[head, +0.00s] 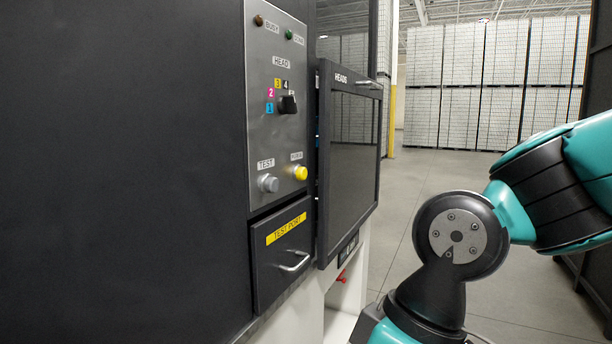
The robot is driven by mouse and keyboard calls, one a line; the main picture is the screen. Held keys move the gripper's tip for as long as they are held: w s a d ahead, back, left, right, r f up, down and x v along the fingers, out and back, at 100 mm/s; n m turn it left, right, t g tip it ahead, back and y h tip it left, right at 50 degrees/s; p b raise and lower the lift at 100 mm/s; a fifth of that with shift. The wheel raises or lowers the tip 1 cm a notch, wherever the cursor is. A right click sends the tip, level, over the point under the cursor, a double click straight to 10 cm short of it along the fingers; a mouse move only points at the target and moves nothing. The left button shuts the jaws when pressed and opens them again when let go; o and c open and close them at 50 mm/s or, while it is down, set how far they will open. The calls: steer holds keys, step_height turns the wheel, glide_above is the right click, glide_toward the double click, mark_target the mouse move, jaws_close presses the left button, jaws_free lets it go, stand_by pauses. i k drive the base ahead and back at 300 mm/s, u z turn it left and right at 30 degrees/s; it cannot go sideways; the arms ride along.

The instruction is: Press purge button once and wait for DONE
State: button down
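The yellow button (301,173) sits at the lower right of the grey control panel (262,130); the label above it (296,156) is too small to read surely, likely PURGE. A grey TEST button (268,184) is to its left. At the panel's top are a dark reddish BUSY lamp (258,21) and a dark green lamp (289,34), its label blurred; neither looks brightly lit. A black HEAD selector knob (288,104) sits among numbered coloured marks. My teal and black arm is at the right, apart from the panel. My gripper is outside the view.
A dark TEST PORT drawer (272,262) with a metal handle is below the panel. A HEADS door (352,165) with a dark window stands right of the panel. Open grey floor (430,185) lies beyond, with stacked white pallets (490,85) behind.

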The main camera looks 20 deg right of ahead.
mark_target(301, 173)
steer(key=z, duration=0.05)
steer(key=k, duration=0.65)
steer(key=z, duration=0.55)
steer(key=i, duration=1)
steer(key=u, duration=0.6)
